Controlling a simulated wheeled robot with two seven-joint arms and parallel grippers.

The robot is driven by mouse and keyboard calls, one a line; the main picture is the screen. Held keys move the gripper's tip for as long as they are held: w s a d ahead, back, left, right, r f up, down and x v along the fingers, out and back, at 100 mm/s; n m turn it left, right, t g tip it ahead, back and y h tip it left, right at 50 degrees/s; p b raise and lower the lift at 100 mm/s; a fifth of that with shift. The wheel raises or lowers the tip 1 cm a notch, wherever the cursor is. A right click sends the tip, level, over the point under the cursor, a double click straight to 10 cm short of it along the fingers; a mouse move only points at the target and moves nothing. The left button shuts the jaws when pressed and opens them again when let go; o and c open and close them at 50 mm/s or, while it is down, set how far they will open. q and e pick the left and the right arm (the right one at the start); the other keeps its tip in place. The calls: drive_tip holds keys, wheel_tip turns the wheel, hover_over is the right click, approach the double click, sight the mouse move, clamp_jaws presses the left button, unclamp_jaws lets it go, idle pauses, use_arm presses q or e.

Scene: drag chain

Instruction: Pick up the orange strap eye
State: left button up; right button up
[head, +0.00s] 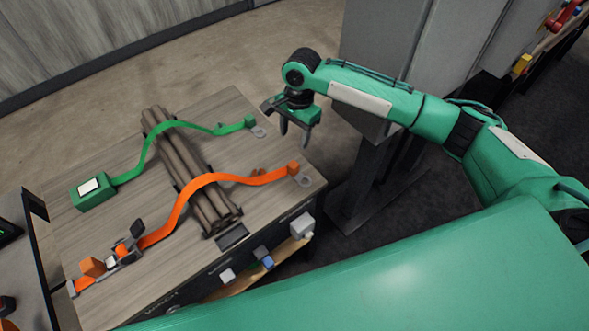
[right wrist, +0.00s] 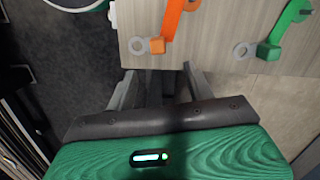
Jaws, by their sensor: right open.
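The orange strap (head: 183,203) drapes over a bundle of brown rods (head: 183,165). Its right end has an orange block (head: 293,168) and a grey eye (head: 304,181) near the table's right edge. In the right wrist view the orange strap eye (right wrist: 138,45) shows as a grey ring lying at the table edge, ahead of the fingers. My right gripper (head: 295,133) is open and empty, raised near the table's right side, apart from the eye. Its fingers also show in the right wrist view (right wrist: 160,88). My left gripper is out of view.
A green strap (head: 152,148) crosses the rods behind the orange one; its grey eye (head: 258,132) lies at the far edge. A ratchet buckle (head: 128,245) is at the table's left. A grey cabinet (head: 372,45) stands right of the table. Small blocks sit along the front shelf.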

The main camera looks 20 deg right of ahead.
sight(293, 165)
drive_tip(key=f, duration=0.2)
drive_tip(key=f+p, duration=0.1)
drive_tip(key=f, duration=0.5)
drive_tip(key=shift+s+a+f, duration=0.15)
drive_tip(key=shift+s+a, duration=0.05)
drive_tip(key=shift+a, duration=0.1)
drive_tip(key=shift+f+p, duration=0.3)
drive_tip(key=shift+p, duration=0.05)
drive_tip(key=f, duration=0.2)
drive_tip(key=f+p, duration=0.1)
drive_tip(key=shift+s+f, duration=0.3)
drive_tip(key=shift+f, duration=0.05)
drive_tip(key=shift+a+f, duration=0.1)
drive_tip(key=shift+f, duration=0.35)
drive_tip(key=c, duration=1.1)
